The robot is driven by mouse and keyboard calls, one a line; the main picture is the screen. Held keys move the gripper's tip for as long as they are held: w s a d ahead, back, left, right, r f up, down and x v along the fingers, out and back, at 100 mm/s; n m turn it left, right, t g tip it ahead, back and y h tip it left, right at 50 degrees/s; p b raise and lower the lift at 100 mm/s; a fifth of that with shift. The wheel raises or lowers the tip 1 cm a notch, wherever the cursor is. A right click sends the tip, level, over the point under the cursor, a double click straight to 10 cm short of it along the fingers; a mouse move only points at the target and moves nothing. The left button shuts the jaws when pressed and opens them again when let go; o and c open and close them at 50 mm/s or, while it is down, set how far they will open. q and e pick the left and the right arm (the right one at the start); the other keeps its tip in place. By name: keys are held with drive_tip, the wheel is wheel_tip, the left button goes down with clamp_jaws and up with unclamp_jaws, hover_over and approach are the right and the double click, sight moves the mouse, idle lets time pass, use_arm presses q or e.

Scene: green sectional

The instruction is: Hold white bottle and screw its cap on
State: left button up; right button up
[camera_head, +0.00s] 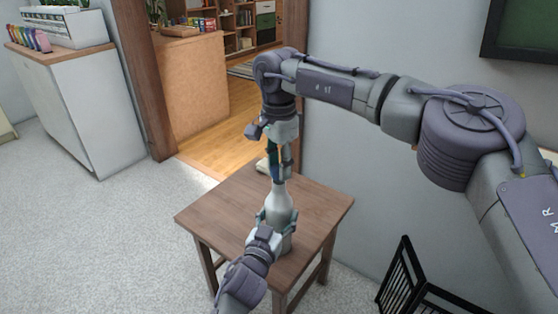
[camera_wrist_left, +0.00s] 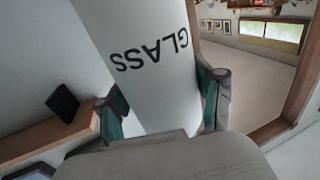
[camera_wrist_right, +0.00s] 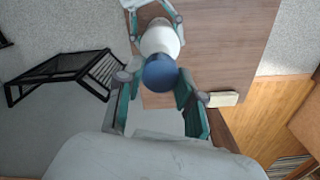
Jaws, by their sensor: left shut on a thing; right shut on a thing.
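The white bottle (camera_head: 279,203) is upright over the small wooden table. It fills much of the left wrist view (camera_wrist_left: 150,60), with the word GLASS upside down on it. My left gripper (camera_head: 276,217) is shut around its body, one finger on each side. My right gripper (camera_head: 279,168) points down above the bottle's neck. It is shut on the blue cap (camera_wrist_right: 160,72), which lines up with the bottle top in the right wrist view. The fingers hide most of the cap in the head view, and I cannot tell whether it touches the neck. The bottle's base is partly hidden.
The wooden table (camera_head: 325,205) has bare top around the bottle. A small cream object (camera_wrist_right: 222,99) lies near its far edge. A black metal rack (camera_head: 400,275) stands on the floor at right. A wall is behind the table to the right; open carpet lies left.

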drive_tip(key=shift+f, duration=0.1)
idle(0.3)
drive_tip(key=shift+f, duration=0.75)
drive_tip(key=shift+f, duration=0.6)
